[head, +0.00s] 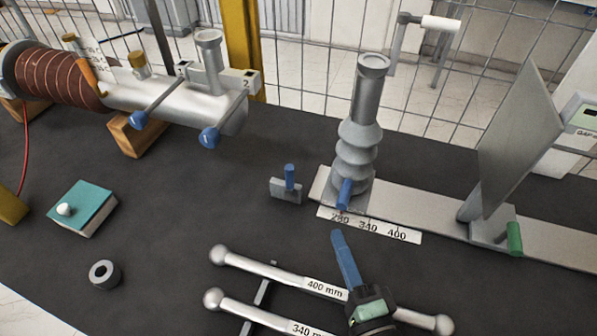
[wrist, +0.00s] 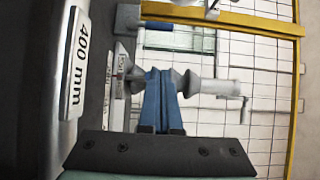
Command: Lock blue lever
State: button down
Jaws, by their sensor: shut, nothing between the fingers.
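A blue lever (head: 344,194) stands at the foot of the grey ribbed bushing (head: 362,115), on a long metal rail (head: 430,217). A second blue lever (head: 290,177) sits on a small grey block just left of the rail. My gripper (head: 338,235) has blue fingers, shut and empty, in front of the rail and apart from the lever. In the wrist view my fingers (wrist: 161,75) are together and point at the bushing (wrist: 207,86), which appears sideways. They hide part of its base, and I cannot make out the lever there.
Metal rods (head: 275,268) labelled 400 mm and 340 mm lie under my gripper. A scale strip (head: 370,225) borders the rail. A flat plate (head: 515,135) with a green lever (head: 514,238) stands right. A cylinder (head: 185,100) with blue-knobbed handles is at back left.

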jog(key=p, duration=0.2)
send_near(290, 183)
jog(key=w+d+r, duration=0.2)
jog(key=w+d, duration=0.1)
jog(key=w, duration=0.2)
jog(key=shift+w+a+f+p, duration=0.1)
jog(key=shift+w+a+p, duration=0.1)
jog(key=shift+w+a, duration=0.25)
jog(key=shift+w+a+f+p, duration=0.1)
jog(key=shift+w+a+p, duration=0.1)
jog(key=shift+a, duration=0.45)
jog(key=shift+w+a+f+p, duration=0.15)
jog(key=shift+w+a, duration=0.2)
jog(key=shift+a, duration=0.25)
